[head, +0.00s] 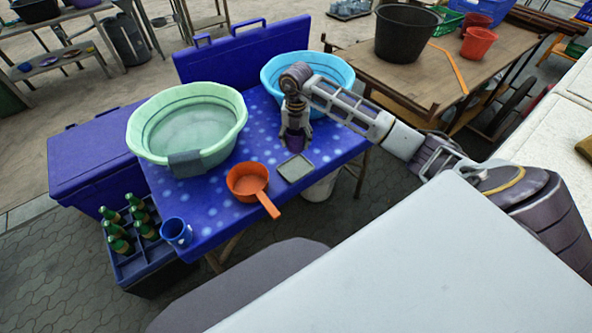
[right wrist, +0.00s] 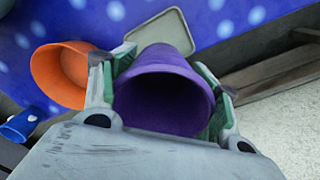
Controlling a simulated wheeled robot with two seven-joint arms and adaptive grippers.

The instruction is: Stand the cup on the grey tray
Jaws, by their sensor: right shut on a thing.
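My right gripper (head: 295,132) is shut on a purple cup (head: 296,144), over the blue spotted table. In the right wrist view the purple cup (right wrist: 163,108) sits between the two fingers of the gripper (right wrist: 162,84), its wide opening facing the camera. The small square grey tray (head: 295,168) lies flat and empty on the table, just in front of the cup in the head view. In the right wrist view the tray (right wrist: 160,32) shows beyond the cup, partly covered by it. Whether the cup's base touches the table is hidden. My left gripper is not in view.
An orange dipper (head: 248,182) lies left of the tray, its handle pointing toward the tray's front. A blue mug (head: 176,231) stands at the table's front left corner. A green basin (head: 187,125) with water and a light blue basin (head: 340,68) stand farther back.

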